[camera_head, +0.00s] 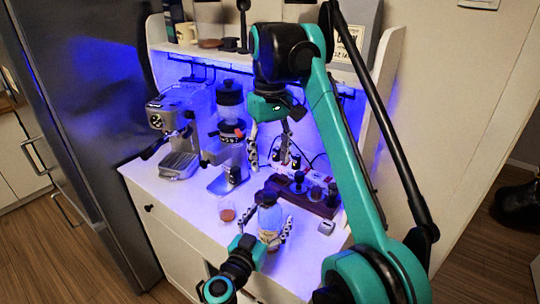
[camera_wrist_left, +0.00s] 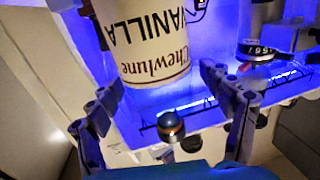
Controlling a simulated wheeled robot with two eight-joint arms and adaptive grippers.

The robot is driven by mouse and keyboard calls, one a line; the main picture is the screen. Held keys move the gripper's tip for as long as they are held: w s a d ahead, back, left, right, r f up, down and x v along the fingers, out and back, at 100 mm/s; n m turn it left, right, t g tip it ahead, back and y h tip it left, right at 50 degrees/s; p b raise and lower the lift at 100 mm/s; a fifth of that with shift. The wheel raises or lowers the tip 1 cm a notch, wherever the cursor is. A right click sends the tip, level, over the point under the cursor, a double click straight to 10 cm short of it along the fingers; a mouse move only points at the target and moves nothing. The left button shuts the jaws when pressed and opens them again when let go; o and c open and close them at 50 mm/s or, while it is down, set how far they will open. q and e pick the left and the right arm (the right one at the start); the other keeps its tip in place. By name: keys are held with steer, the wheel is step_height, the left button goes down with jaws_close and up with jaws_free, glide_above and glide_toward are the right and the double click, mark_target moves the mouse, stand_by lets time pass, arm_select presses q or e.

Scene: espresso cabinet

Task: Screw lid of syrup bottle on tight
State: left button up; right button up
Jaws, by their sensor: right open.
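The syrup bottle (camera_head: 270,224) stands upright near the front edge of the white counter. Its dark lid (camera_head: 266,197) sits at the top; how tight it is cannot be seen. My left gripper (camera_head: 266,226) is low at the bottle, with one finger on each side. The fingers look spread, with a gap at the left one. In the left wrist view the bottle's Vanilla label (camera_wrist_left: 152,45) appears upside down between the fingers. My right gripper (camera_head: 269,150) is open and empty, pointing down above and behind the bottle, apart from the lid.
A small glass (camera_head: 227,214) stands left of the bottle. An espresso machine (camera_head: 178,125) and a grinder (camera_head: 229,115) stand at the back left. A wooden holder with tampers (camera_head: 312,202) and a small grey box (camera_head: 326,228) are to the right.

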arm_select(q)
steer(key=shift+s, duration=0.1)
steer(key=v, duration=1.2)
arm_select(e)
steer(key=shift+d, duration=0.15)
